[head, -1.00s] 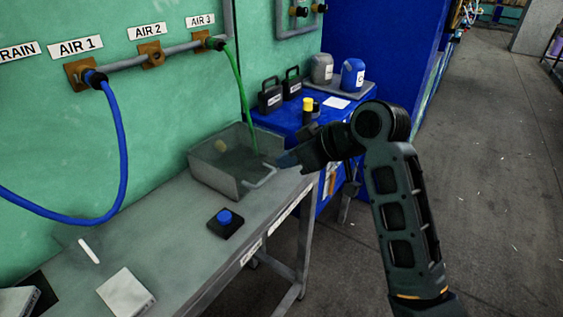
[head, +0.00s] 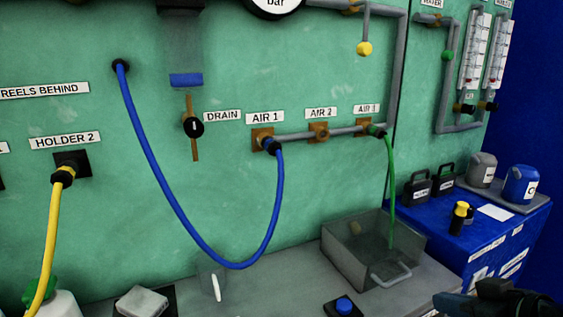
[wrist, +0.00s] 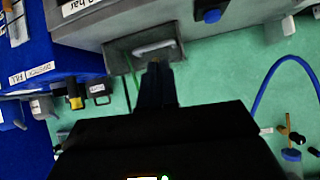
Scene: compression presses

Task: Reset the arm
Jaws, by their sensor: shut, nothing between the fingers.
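My gripper (head: 448,302) shows at the lower right of the head view, partly cut off by the bottom edge. In the wrist view my gripper (wrist: 156,68) has its fingers together with nothing between them. The fingertips appear close to the grey bin (head: 345,262) in the wrist view, but I cannot tell the gap. The bin stands on the bench, and the green hose (head: 390,185) hangs into it.
The grey bench (head: 285,297) carries a blue button (head: 344,305) and a white block (head: 142,301). A blue hose (head: 150,177) loops along the green wall. The blue cabinet (head: 500,235) holds canisters and a yellow-capped bottle (head: 460,213).

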